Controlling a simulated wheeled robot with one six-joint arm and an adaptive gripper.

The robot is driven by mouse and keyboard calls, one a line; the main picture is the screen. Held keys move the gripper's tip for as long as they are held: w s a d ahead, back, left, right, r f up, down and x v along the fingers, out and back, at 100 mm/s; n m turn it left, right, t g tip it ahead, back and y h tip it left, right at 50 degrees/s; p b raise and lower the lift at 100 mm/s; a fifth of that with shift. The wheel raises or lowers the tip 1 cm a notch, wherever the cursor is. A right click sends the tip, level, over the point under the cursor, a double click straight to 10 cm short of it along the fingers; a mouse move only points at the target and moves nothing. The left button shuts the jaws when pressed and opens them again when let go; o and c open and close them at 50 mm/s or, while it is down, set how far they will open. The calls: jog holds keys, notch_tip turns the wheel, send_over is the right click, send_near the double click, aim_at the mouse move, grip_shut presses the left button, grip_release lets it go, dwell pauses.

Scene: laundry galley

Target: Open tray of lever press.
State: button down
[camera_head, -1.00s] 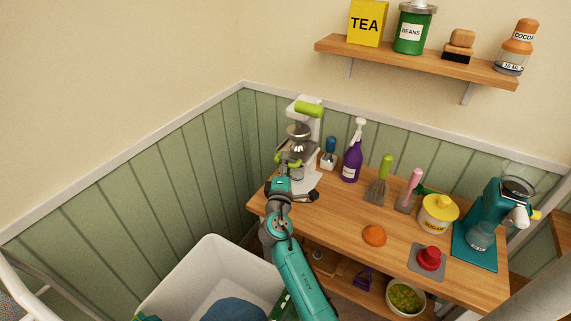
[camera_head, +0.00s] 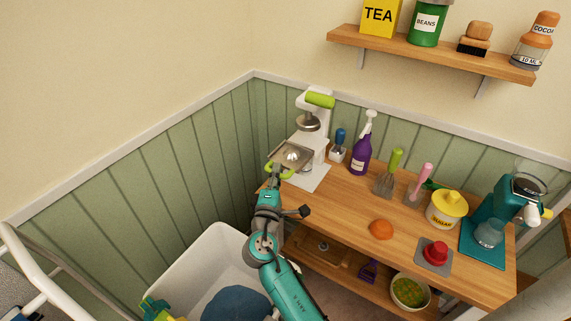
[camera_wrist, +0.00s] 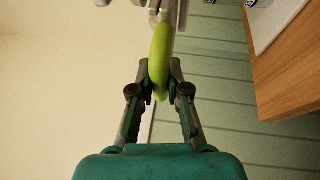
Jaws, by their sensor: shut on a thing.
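The lever press (camera_head: 314,131) is white with a green lever handle (camera_head: 320,100) and stands at the left end of the wooden counter. Its metal tray (camera_head: 291,155) is slid out to the front left of the press column, with a round, shiny part on it. A curved green tray handle (camera_head: 279,170) sits at the tray's front edge. My gripper (camera_head: 274,178) is at this handle. In the wrist view, the fingers of my gripper (camera_wrist: 158,85) are shut on the green handle (camera_wrist: 159,55). My gripper partly hides the handle in the head view.
A blue-handled tool (camera_head: 338,146) and a purple spray bottle (camera_head: 362,148) stand right of the press. An orange fruit (camera_head: 381,229) lies near the counter front. A white bin (camera_head: 205,255) is below left. A shelf (camera_head: 430,55) hangs above.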

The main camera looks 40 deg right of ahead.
jog(key=shift+s+a, duration=0.1)
jog(key=shift+a, duration=0.25)
jog(key=c, duration=1.1)
grip_release()
jog(key=shift+c, duration=0.2)
jog(key=v, duration=1.2)
jog(key=shift+f, duration=0.1)
